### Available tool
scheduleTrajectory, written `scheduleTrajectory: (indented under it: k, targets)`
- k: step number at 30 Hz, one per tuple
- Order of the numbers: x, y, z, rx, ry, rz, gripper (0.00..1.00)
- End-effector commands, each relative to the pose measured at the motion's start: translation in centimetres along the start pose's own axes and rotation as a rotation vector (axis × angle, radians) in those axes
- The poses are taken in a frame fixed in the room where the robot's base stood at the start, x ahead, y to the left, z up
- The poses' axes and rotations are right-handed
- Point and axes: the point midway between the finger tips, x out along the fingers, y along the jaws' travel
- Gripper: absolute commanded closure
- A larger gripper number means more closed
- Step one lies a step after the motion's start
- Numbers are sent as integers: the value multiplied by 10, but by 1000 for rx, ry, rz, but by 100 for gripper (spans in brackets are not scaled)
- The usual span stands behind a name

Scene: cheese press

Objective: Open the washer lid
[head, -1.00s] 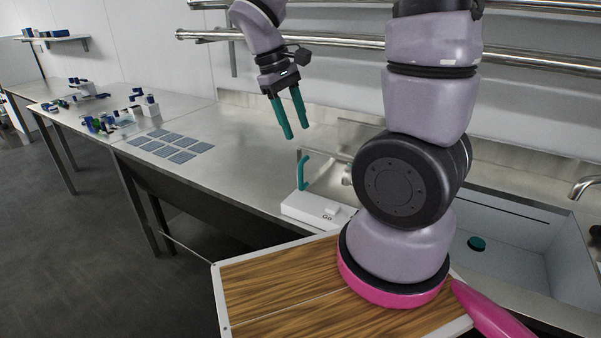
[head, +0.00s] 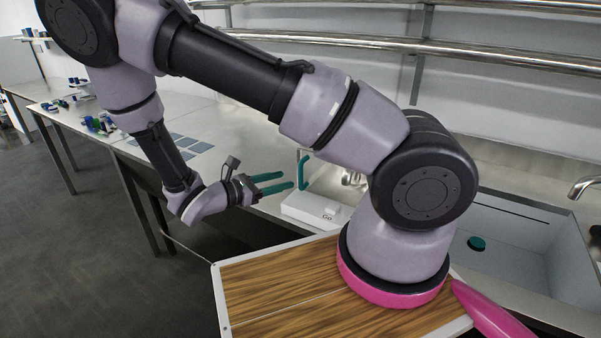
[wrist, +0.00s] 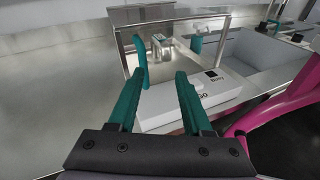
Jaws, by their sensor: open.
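The washer is a low white box (head: 314,207) on the steel counter, with a "Go" label on its front. A teal handle (head: 303,172) stands up at its left end, in front of a thin upright frame. In the wrist view the white box (wrist: 218,89) lies just beyond my fingers, and the teal handle (wrist: 140,62) rises straight past the left fingertip. A clear or shiny panel (wrist: 178,25) stands behind it. My gripper (head: 289,180) is open and empty, pointing right, just left of the handle; both teal fingers show in the wrist view (wrist: 159,76). Contact with the handle cannot be told.
A sink (head: 510,235) with a dark teal disc lies right of the washer. A wood-topped board (head: 270,285) is in front. Flat grey-blue squares (head: 188,143) lie on the counter at left. Metal rails (head: 480,55) run along the wall. Counter left of the washer is mostly bare.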

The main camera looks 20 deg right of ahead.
Motion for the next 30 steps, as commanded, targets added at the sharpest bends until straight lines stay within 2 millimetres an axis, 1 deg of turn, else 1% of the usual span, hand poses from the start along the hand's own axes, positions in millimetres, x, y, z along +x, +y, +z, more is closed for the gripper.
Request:
scheduleTrajectory:
  k: [1, 6, 10, 13, 17, 24, 27, 30]
  targets:
    - [-1, 1, -8, -38, -39, 50, 50]
    - [-4, 7, -22, -116, -121, 157, 50]
    - [-3, 9, -26, -138, -143, 186, 50]
    - [4, 11, -25, -140, -147, 188, 50]
    - [24, 15, -22, -140, -146, 185, 50]
    - [69, 23, -16, -139, -145, 184, 50]
    - [83, 26, -14, -139, -145, 184, 50]
    - [93, 28, -13, -140, -143, 186, 50]
